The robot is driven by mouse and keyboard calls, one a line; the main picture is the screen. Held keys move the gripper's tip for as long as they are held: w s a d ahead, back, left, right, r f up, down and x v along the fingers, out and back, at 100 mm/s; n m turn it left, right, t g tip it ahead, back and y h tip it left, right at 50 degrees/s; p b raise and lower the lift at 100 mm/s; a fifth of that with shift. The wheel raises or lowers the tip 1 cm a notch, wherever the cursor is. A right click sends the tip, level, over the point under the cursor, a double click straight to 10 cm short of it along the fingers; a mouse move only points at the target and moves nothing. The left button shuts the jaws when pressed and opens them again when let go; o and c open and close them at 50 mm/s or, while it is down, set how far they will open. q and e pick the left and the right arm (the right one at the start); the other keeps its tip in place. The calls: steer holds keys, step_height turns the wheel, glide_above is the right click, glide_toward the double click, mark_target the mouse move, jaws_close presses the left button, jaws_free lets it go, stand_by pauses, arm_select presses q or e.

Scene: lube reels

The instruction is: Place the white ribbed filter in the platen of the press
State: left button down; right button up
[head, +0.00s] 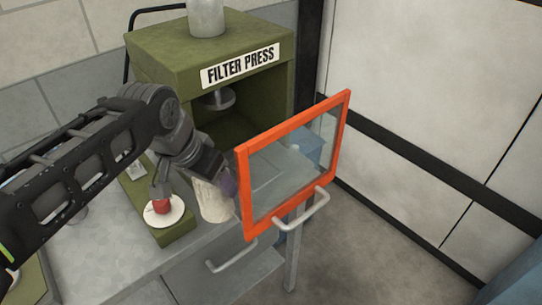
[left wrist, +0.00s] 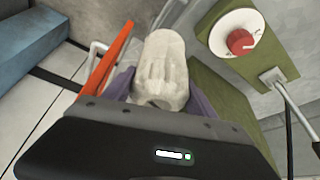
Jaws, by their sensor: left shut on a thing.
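The white ribbed filter (head: 212,202) is held in my left gripper (head: 230,182), in front of the press and just left of its open door. In the left wrist view the filter (left wrist: 160,72) stands out between the two purple fingers of my left gripper (left wrist: 160,92), which is shut on it. The green filter press (head: 190,55) stands at the back with a dark open chamber. A round grey ram plate (head: 219,98) hangs inside it. The platen below is hidden behind my arm and the door. My right gripper is not in view.
The orange-framed door (head: 240,190) with clear pane and handle (head: 302,212) swings out to the right, close to my gripper; its edge (left wrist: 105,60) also shows in the wrist view. A green control box with red knob (head: 161,205) sits left on the grey bench (head: 110,255).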

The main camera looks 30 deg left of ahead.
arm_select(q)
steer(key=shift+s+d+f, duration=0.1)
steer(key=shift+s+f, duration=0.1)
steer(key=shift+s, duration=0.1)
steer(key=w+a+p, duration=0.2)
steer(key=w+p, duration=0.2)
steer(key=w, duration=1.4)
steer(key=shift+p, duration=0.4)
steer(key=shift+d+f, duration=0.1)
